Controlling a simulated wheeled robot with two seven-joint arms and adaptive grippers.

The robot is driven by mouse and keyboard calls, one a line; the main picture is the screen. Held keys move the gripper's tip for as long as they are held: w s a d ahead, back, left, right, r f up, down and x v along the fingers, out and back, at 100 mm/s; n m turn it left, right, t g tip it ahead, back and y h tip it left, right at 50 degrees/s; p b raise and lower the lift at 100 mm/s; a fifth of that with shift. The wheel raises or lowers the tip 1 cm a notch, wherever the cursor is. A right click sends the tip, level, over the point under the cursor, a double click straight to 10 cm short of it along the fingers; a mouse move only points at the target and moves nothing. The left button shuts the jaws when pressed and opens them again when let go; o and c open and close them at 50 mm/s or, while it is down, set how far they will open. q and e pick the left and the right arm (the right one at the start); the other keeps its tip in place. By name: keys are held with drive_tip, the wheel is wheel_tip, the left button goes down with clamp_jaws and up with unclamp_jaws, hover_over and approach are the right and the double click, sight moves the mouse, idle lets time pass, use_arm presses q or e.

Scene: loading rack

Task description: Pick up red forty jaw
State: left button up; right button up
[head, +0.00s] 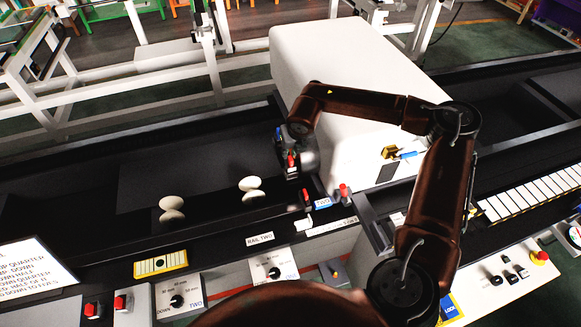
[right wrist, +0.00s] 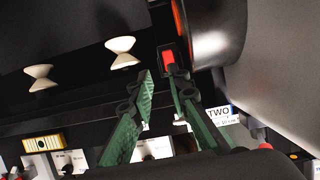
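A small bright red block, which may be the red forty jaw (right wrist: 168,57), sits in a dark mount just beyond my right gripper's fingertips in the right wrist view. It shows as a small red spot in the head view (head: 291,161), beside the gripper. My right gripper (right wrist: 159,73) has two green-padded fingers standing apart with nothing held between them. The block lies nearer the right-hand finger; I cannot tell whether they touch. In the head view the right gripper (head: 299,148) hangs at the left end of the white housing, its fingers unclear. My left gripper is not in view.
The large white housing (head: 335,65) stands beside my right arm. Two pale waisted rollers (head: 250,188) (head: 172,208) stand left on the black rack. Red switches (head: 343,190) and a TWO label (right wrist: 219,113) are close by. Control panels (head: 272,267) line the front.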

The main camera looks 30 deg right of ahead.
sight(291, 158)
drive_tip(key=shift+w+d+f+p, duration=0.3)
drive_tip(key=shift+w+d+f, duration=0.15)
drive_tip(key=shift+d+f, duration=0.35)
drive_tip(key=p+x, duration=0.1)
drive_tip(key=x, duration=0.1)
drive_tip(key=p+x, duration=0.1)
drive_tip(key=x, duration=0.2)
drive_tip(key=shift+s+f, duration=0.15)
drive_tip(key=shift+s, duration=0.1)
drive_tip(key=shift+w+f, duration=0.15)
drive_tip(key=shift+f, duration=0.15)
drive_tip(key=shift+h, duration=0.3)
drive_tip(key=shift+c, duration=0.4)
clamp_jaws()
drive_tip(key=shift+r, duration=0.1)
